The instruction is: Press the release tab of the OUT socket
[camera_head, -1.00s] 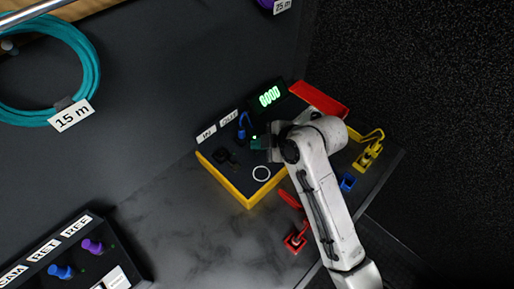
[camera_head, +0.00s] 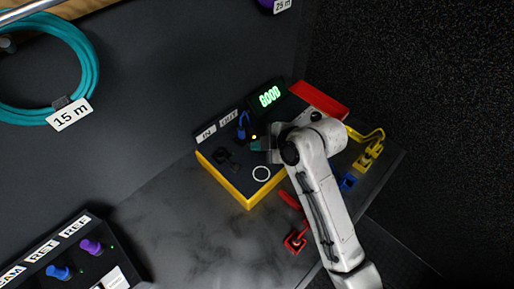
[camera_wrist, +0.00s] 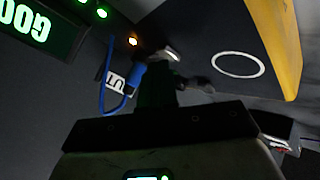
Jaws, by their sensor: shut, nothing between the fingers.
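The tester box is black with a yellow rim (camera_head: 232,190) and carries IN and OUT labels. The OUT label (camera_head: 229,120) stands behind a blue plug with its cable (camera_head: 243,127); in the wrist view the blue plug (camera_wrist: 136,74) sits beside the partly hidden label. My gripper (camera_head: 259,145) is shut and empty, low over the box just right of the blue plug. In the wrist view its fingers (camera_wrist: 158,84) reach close to the plug and a small metallic piece (camera_wrist: 171,54). Contact and the release tab itself cannot be made out clearly.
A lit display (camera_head: 270,96) reads GOOD behind my gripper. A dark fitting (camera_head: 228,157) stands by the IN label. Red (camera_head: 296,242), blue (camera_head: 348,183) and yellow (camera_head: 368,155) cabled parts lie around the box. A panel (camera_head: 70,255) fills the lower left.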

